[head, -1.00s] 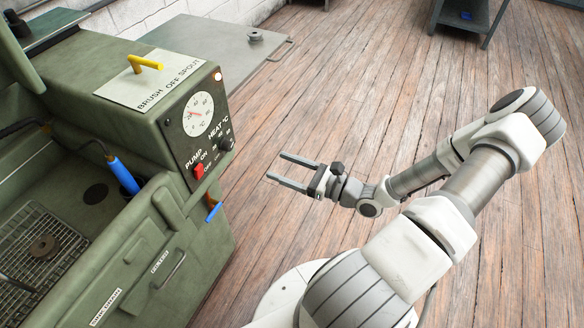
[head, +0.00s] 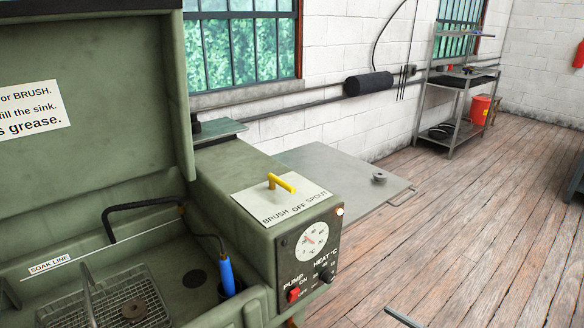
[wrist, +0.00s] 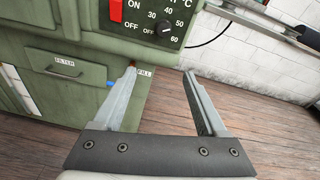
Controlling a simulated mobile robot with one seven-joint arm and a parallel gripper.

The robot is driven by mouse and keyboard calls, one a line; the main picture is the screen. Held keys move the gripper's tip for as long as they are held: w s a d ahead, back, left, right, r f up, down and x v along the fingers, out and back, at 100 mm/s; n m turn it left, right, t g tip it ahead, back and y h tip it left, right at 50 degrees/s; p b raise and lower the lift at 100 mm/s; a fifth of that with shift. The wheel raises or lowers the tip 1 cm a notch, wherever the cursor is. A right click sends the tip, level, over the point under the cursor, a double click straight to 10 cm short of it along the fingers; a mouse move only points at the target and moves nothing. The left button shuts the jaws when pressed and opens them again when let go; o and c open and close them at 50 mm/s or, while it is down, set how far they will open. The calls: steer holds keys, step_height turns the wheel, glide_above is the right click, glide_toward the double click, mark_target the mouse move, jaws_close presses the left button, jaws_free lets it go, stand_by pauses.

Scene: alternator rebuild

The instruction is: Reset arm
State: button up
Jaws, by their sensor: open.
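My gripper (wrist: 160,95) shows in the wrist view with its two fingers spread apart and nothing between them. It is in front of the green parts washer's control panel, above the wooden floor. In the head view only a fingertip (head: 404,318) shows at the bottom edge; the rest of my arm is out of that view. The green parts washer (head: 225,185) stands at the left with its lid up. Its panel has a temperature dial (head: 312,241), a red pump switch (head: 293,294) and a black heat knob (head: 326,276).
A yellow lever (head: 281,183) sits on the washer top. A grey table (head: 325,175) with a small part (head: 379,177) stands behind. A metal shelf (head: 456,110) is at the back.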

steer(key=w+d+r+n+g+h+p, duration=0.1)
steer(key=w+r+n+g+h+p, duration=0.15)
steer(key=w+r+n+h, duration=0.4)
steer(key=w+r+n+g+h+p, duration=0.1)
steer(key=w+r+n+g+h, duration=0.2)
steer(key=r+n, duration=0.65)
steer(key=s+a+r+n+h+p, duration=0.1)
steer(key=a+r+n, duration=0.1)
steer(key=r, duration=0.3)
steer(key=s+a+r+n+t+h, duration=0.1)
steer(key=a+r+n, duration=0.15)
steer(key=r, duration=0.25)
steer(key=s+a+r+n+h+p, duration=0.1)
steer(key=a+r+n, duration=0.15)
steer(key=r, duration=0.25)
steer(key=s+a+r+n+g+y+p, duration=0.1)
steer(key=s+a+r+p, duration=0.1)
steer(key=s, duration=0.8)
steer(key=s+a+r+n+g+y+p, duration=0.1)
steer(key=s+r, duration=0.4)
steer(key=s, duration=0.5)
steer(key=shift+a+r+n+g+p, duration=0.35)
steer(key=shift+a+n+p, duration=0.25)
steer(key=shift+a+n, duration=0.15)
steer(key=shift+s+y, duration=0.1)
steer(key=shift+y, duration=0.15)
